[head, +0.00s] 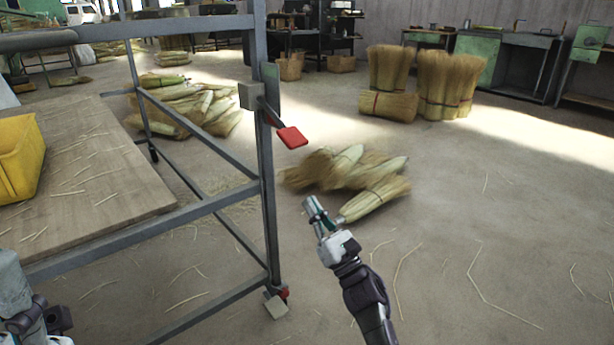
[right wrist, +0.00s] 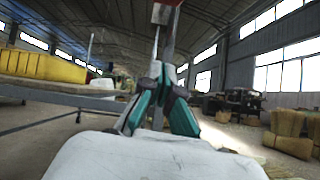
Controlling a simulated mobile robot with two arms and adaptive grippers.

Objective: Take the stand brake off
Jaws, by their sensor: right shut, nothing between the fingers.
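A metal stand (head: 262,190) with a grey upright post is at left centre in the head view. A red-ended lever (head: 292,137) sticks out from a grey box (head: 251,95) on the post, sloping down to the right. My right gripper (head: 311,204) is below and slightly right of the lever, apart from it, pointing up. In the right wrist view its fingers (right wrist: 161,70) meet, shut and empty, with a red piece (right wrist: 165,13) above them at the top edge. A caster (head: 276,305) with a red part is at the post's foot.
A wooden board (head: 110,185) with loose straw and a yellow bin (head: 18,158) is at left. Broom bundles (head: 355,180) lie on the floor behind my right gripper. More bundles (head: 440,85) stand at the back. The floor at right is mostly clear.

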